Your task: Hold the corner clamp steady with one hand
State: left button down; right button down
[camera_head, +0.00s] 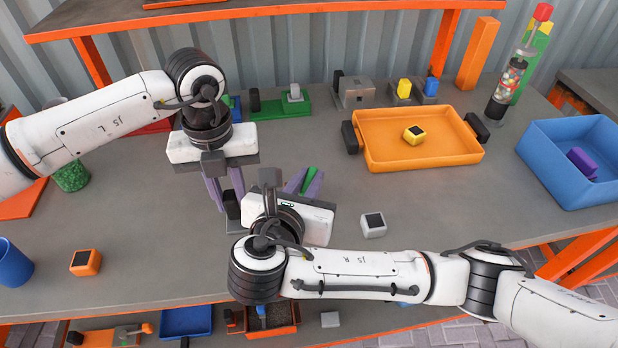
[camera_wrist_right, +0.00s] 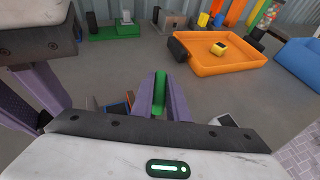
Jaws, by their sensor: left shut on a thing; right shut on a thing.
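My left gripper (camera_head: 228,208) reaches down at the middle of the bench, its purple fingers shut on a black-handled grey piece (camera_head: 231,203), which looks like the corner clamp. Its grey base shows partly beneath; my right gripper's body hides the rest. My right gripper (camera_head: 309,172) is just to the right, its purple fingers shut on a green block (camera_head: 308,182). The green block also shows between the fingers in the right wrist view (camera_wrist_right: 159,93). In that view my left gripper's fingers are at the left edge. I cannot tell whether the green block touches the clamp.
An orange tray (camera_head: 372,152) with a yellow block (camera_head: 414,134) stands at back right. A blue bin (camera_head: 548,160) holds a purple block (camera_head: 581,163). A grey block (camera_head: 373,225) lies right of the grippers. An orange block (camera_head: 85,263) and blue cup (camera_head: 14,264) stand at left.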

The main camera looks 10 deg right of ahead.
jog(key=shift+r+m+g+h, duration=0.1)
jog(key=shift+m+g+h, duration=0.8)
jog(key=shift+m+h, duration=0.65)
jog(key=c, duration=1.7)
grip_release()
